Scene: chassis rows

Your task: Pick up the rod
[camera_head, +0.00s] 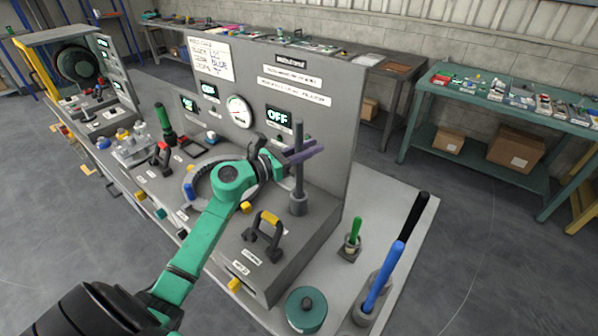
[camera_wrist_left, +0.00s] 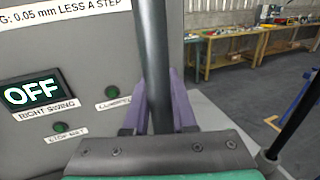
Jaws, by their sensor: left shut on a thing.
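A dark grey rod (camera_head: 299,180) stands upright, its lower end at a grey cylindrical collar (camera_head: 298,205) on the grey console. I cannot tell how deep it sits in the collar. My left gripper (camera_head: 308,151) is shut on the rod's upper-middle part, with its purple fingers on either side. In the left wrist view, the rod (camera_wrist_left: 154,60) runs up between the purple fingers of the left gripper (camera_wrist_left: 160,100), and its lower part is hidden behind the gripper body. My right gripper is not in view.
A back panel (camera_head: 325,120) with gauges and an OFF display rises close behind the rod. A black-and-yellow handle (camera_head: 265,235) stands in front. Blue (camera_head: 383,275), black (camera_head: 413,230) and green (camera_head: 355,232) upright handles and a green round lid (camera_head: 306,308) stand at the right.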

